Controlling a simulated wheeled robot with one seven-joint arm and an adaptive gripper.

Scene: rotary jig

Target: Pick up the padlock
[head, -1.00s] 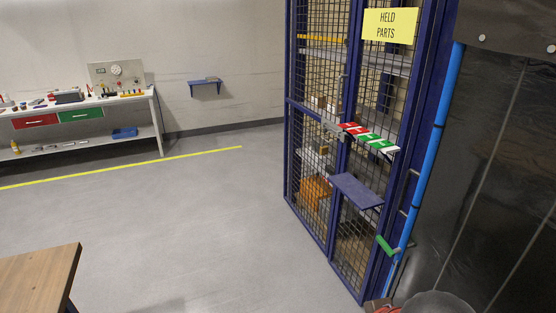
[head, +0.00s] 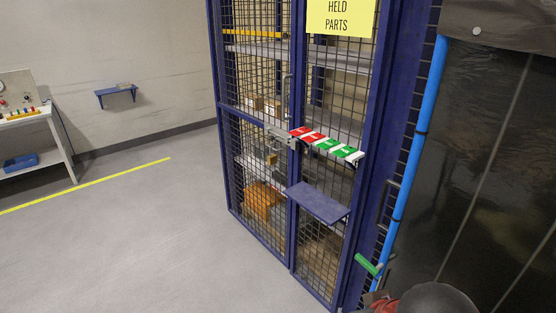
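The blue mesh cage (head: 293,230) stands at the centre right in the head view. A grey latch (head: 297,136) sits across its door at mid height. A small brass-coloured shape (head: 271,157) shows just below and left of the latch. It may be the padlock, but it is too small to be sure, and I cannot tell whether it hangs on the door or lies behind the mesh. My gripper is not in view.
A small blue shelf (head: 318,203) juts from the cage front, below red, green and white tags (head: 325,144). A green handle (head: 367,264) sticks out lower right, beside a dark curtain (head: 490,180). A workbench (head: 28,118) stands far left. The floor left of the cage is clear.

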